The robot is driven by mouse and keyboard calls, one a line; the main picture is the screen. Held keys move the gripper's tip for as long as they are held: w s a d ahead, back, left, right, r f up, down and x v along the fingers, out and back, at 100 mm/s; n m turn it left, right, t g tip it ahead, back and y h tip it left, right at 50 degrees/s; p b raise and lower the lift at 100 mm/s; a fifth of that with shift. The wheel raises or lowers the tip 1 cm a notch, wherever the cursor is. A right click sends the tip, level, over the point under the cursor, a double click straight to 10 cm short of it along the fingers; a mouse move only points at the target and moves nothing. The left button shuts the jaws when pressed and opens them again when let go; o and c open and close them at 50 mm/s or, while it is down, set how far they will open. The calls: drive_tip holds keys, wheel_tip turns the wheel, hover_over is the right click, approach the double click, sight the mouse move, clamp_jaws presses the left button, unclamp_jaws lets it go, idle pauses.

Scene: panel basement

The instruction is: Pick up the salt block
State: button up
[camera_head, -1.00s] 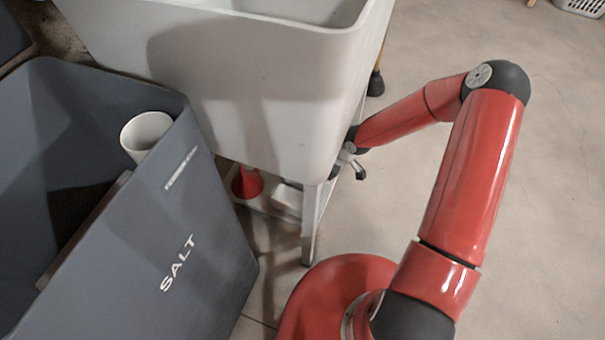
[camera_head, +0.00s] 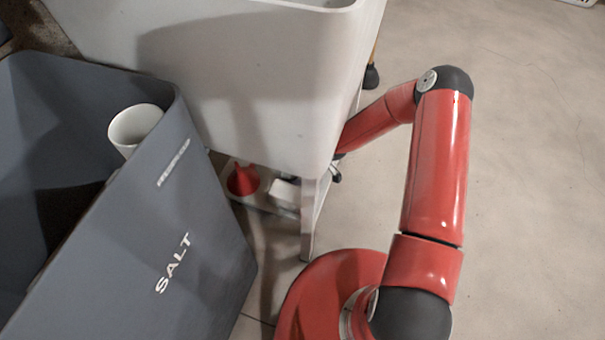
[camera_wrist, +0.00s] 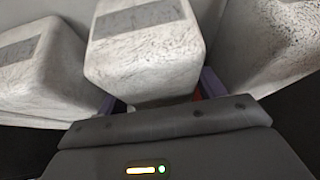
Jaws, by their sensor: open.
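My gripper is open; a bluish finger edge shows at each side of the middle block's near end. I cannot tell whether they touch it. In the head view, a white block (camera_head: 284,193) lies on the low shelf under the sink. My gripper is hidden behind the sink there.
The white sink (camera_head: 230,90) overhangs the low shelf (camera_head: 262,203), with a leg (camera_head: 308,225) at its front corner. A red funnel (camera_head: 242,181) stands on the shelf. A grey SALT bin (camera_head: 205,265) holding a white cup (camera_head: 135,126) stands at left. Floor at right is clear.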

drive_tip(key=shift+f, duration=0.25)
idle(0.3)
drive_tip(key=shift+c, duration=0.3)
drive_tip(key=shift+r, duration=0.1)
clamp_jaws()
